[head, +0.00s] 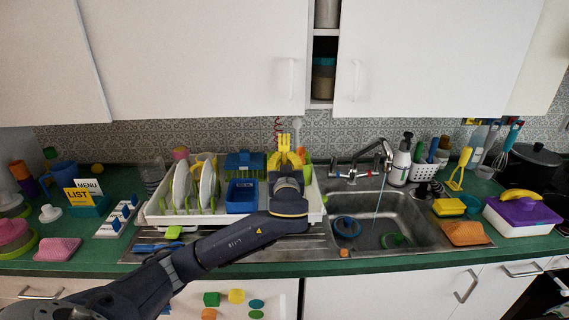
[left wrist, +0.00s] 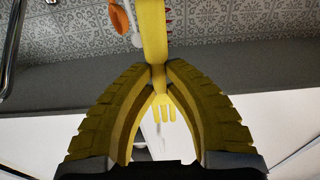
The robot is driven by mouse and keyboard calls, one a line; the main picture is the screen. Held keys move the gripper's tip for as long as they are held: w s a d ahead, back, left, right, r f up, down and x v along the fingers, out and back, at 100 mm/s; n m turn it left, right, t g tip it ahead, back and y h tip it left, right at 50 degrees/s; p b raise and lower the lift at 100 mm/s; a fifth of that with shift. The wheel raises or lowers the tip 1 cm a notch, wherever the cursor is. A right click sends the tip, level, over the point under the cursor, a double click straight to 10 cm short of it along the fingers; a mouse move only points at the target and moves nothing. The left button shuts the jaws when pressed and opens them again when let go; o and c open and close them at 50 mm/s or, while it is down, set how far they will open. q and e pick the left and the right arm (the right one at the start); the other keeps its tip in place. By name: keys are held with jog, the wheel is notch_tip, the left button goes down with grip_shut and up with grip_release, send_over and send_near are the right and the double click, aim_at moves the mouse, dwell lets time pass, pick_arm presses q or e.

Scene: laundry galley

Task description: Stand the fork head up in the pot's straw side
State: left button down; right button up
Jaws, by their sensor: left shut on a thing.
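My left gripper (head: 285,160) is at the rear right of the dish rack, its yellow fingers shut on the yellow fork (left wrist: 166,107). The left wrist view looks upside down, with the wall at top and cabinets below. There the fork's tines show between the fingers (left wrist: 160,72), and its handle (left wrist: 153,30) runs past the fingertips toward the top. So the fork is roughly upright, head up. A coiled red straw (head: 277,125) rises just behind the gripper. The pot is mostly hidden by my gripper; I cannot tell whether the handle is inside it. My right gripper is out of view.
The white rack (head: 155,217) holds plates (head: 207,184) and a blue bin (head: 241,196). The sink (head: 370,222), with its tap running, is to the right. A pale-handled utensil with an orange part (left wrist: 121,20) stands close to the fork handle. Wall cabinets (head: 200,60) hang above.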

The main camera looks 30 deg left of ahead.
pick_arm(q)
jog(key=shift+f+x, duration=0.25)
jog(key=shift+x, duration=7)
jog(key=shift+f, duration=2.95)
jog(key=shift+f, duration=0.65)
jog(key=c, duration=1.4)
grip_release()
jog(key=shift+s+d, duration=0.1)
jog(key=shift+s, duration=0.05)
jog(key=shift+v, duration=2.1)
jog(key=shift+s, duration=0.1)
